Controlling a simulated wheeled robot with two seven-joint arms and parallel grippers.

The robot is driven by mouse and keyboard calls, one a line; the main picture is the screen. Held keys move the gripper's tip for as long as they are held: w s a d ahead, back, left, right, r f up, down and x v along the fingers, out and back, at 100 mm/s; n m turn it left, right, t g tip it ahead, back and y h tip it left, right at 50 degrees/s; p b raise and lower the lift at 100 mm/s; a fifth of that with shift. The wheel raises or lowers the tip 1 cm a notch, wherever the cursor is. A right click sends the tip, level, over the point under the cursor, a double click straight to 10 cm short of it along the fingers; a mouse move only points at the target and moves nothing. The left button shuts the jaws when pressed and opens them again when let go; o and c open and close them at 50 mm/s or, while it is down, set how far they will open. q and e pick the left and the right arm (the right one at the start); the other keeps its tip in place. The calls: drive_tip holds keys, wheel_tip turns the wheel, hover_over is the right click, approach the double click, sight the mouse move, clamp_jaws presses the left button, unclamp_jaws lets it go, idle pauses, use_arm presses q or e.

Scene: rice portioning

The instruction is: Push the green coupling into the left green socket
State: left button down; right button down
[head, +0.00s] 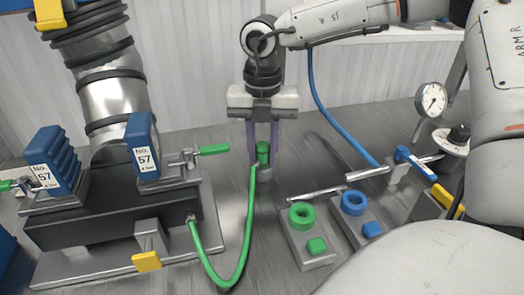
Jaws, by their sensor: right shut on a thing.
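My right gripper (263,146) comes down near the middle of the head view, its two purple fingers shut on the green coupling (263,152). The coupling is upright, with a grey metal lower part. A green hose (247,225) loops from it down to the black manifold at left. The left green socket (302,214) is a green ring on a grey block, with a green square button in front. The coupling is apart from this socket, behind it and to its left. I cannot tell its exact height above the bench. My left gripper is not in view.
A blue socket (354,202) stands right of the green one. A metal bar (315,193) lies behind the sockets. The black manifold (110,222) with green- and yellow-handled valves fills the left. A blue hose (325,110), a gauge (431,99) and blue-handled valve (413,163) are right.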

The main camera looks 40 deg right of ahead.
wheel_tip(320, 180, up, 9)
drive_tip(key=shift+r, duration=0.65)
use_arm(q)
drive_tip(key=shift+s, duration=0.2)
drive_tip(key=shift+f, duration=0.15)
use_arm(e)
drive_tip(key=shift+s, duration=0.1)
